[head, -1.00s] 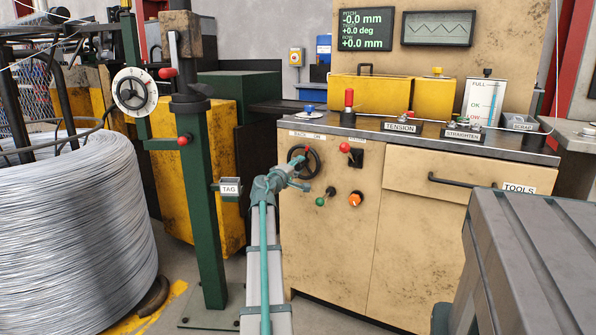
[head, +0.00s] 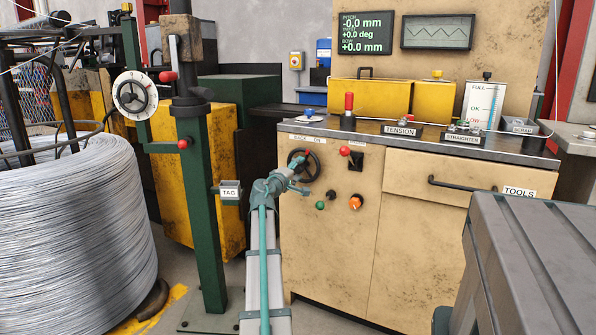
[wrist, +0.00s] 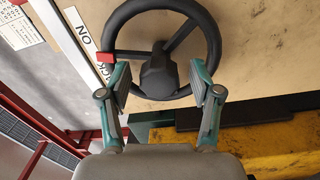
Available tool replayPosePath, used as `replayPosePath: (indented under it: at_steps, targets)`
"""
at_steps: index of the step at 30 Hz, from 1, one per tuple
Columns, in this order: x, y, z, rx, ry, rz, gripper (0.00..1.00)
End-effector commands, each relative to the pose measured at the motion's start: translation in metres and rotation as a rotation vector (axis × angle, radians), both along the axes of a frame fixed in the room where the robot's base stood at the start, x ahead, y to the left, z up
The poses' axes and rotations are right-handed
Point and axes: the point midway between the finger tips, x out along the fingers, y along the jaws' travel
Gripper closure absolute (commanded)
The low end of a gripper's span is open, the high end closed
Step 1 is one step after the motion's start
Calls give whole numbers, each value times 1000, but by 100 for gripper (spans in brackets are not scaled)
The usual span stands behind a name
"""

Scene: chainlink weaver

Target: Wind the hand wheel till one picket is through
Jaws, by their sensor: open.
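The black hand wheel (head: 304,164) is on the front of the tan cabinet, below a label ending in "ON". In the wrist view the hand wheel (wrist: 206,30) shows large, with spokes, a dark hub and a red piece on its rim at the left. My gripper (head: 297,187) is in front of the wheel's lower part. In the wrist view my gripper (wrist: 161,80) is open, its fingers spread either side of the hub and overlapping the near rim. Whether they touch it I cannot tell. No picket can be made out.
A red-topped lever (head: 345,151), a green knob (head: 320,205) and an orange knob (head: 356,202) sit right of the wheel. A grey case (head: 530,260) is at front right.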

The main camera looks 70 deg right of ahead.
Motion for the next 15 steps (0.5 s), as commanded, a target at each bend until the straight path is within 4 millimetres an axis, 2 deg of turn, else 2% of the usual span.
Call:
replayPosePath:
  at_steps: [5, 15]
  targets:
    - [2, 22, -1, 0, 0, 1, 36]
    - [9, 86, -3, 0, -1, 2, 36]
